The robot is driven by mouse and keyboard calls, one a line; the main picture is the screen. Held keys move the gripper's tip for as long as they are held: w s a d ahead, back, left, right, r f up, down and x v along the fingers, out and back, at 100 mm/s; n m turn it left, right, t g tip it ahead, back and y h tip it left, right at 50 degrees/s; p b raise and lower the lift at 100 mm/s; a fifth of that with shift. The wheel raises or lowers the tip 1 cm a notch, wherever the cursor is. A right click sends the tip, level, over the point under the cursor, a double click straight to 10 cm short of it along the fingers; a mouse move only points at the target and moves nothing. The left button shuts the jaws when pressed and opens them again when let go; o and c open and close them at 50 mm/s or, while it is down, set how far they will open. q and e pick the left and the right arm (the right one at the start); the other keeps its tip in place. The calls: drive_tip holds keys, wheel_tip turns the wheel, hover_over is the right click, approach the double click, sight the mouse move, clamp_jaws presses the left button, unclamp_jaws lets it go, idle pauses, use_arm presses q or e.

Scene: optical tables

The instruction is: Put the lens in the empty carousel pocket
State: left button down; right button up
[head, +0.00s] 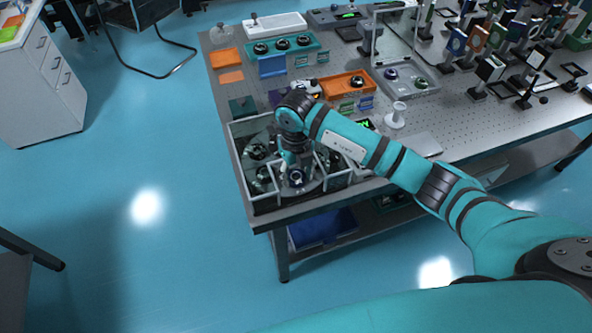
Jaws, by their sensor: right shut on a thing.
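The carousel (312,186) is a round grey turntable inside a clear-walled box at the near left corner of the optical table. Several dark round lenses in mounts sit around it, with one (257,151) at its left. My right gripper (295,168) points down into the box over the front part of the carousel. It is shut on a small dark round piece, seemingly the lens (296,177), low at the carousel's front. Whether that piece touches a pocket I cannot tell. My wrist and forearm hide the back of the carousel, and no empty pocket shows clearly. My left gripper is out of view.
The box's clear walls (257,185) stand close around the gripper. Many optic mounts crowd the right back.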

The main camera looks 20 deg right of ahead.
sight(296, 176)
drive_tip(key=shift+f, duration=0.1)
drive_tip(key=shift+f+b, duration=0.15)
drive_tip(key=shift+b, duration=0.15)
drive_tip(key=o, duration=0.9)
drive_tip(key=shift+c, duration=0.2)
drive_tip(key=shift+r, duration=0.25)
drive_tip(key=shift+w+r, duration=0.1)
drive_tip(key=shift+r, duration=0.15)
wheel_tip(296, 176, up, 12)
drive_tip(key=b, duration=0.3)
drive_tip(key=shift+f, duration=0.25)
